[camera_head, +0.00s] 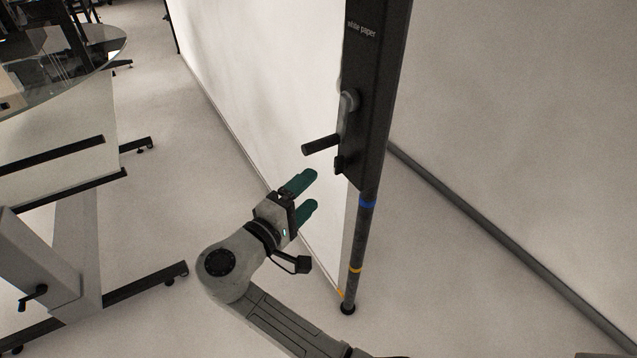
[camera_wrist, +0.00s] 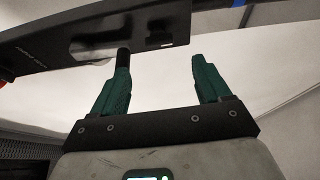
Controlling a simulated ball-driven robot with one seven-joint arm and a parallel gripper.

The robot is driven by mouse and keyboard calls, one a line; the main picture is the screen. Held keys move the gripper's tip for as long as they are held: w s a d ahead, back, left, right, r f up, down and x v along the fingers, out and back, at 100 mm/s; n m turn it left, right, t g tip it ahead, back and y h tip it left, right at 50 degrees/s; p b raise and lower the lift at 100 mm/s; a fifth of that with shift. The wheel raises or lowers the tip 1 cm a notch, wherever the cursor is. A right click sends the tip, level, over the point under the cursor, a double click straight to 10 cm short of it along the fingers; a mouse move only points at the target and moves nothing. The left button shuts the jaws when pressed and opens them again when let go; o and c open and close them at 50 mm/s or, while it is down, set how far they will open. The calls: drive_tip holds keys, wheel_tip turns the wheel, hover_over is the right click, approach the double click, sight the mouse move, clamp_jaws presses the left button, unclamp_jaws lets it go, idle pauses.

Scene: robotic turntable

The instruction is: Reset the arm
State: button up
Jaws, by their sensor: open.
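My gripper (camera_head: 309,193) has two green fingers spread apart with nothing between them. In the head view it is in front of the white panel, to the left of a dark upright post (camera_head: 375,90). A black handle (camera_head: 320,145) on a grey crank sticks out from the post, above and slightly right of my fingertips. The wrist view also shows my open gripper (camera_wrist: 163,70), with the dark post (camera_wrist: 40,52) slanting across beyond the fingers. The handle's end seems to line up with the left fingertip there; I cannot tell whether they touch.
A large white panel (camera_head: 235,75) runs back from the post. A grey rail (camera_head: 500,240) lies along the floor at right. At left stand a glass-topped table (camera_head: 85,62) and a grey stand (camera_head: 75,240) with black feet. The floor between stand and panel is clear.

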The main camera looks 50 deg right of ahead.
drive_tip(key=shift+s+a, duration=0.1)
drive_tip(key=shift+a, duration=0.4)
drive_tip(key=s+d+f+m+g+y+p, duration=0.1)
drive_tip(key=s+d+f+y+p, duration=0.25)
drive_tip(key=s+f+y, duration=0.8)
drive_tip(key=s+a+f+y+p, duration=0.1)
drive_tip(key=s+a+f+y, duration=0.2)
drive_tip(key=s, duration=1)
drive_tip(key=a+y, duration=0.3)
drive_tip(key=a, duration=0.1)
drive_tip(key=shift+s+a+f+m+p, duration=0.2)
drive_tip(key=shift+a+m+p, duration=0.1)
drive_tip(key=shift+m+p, duration=0.1)
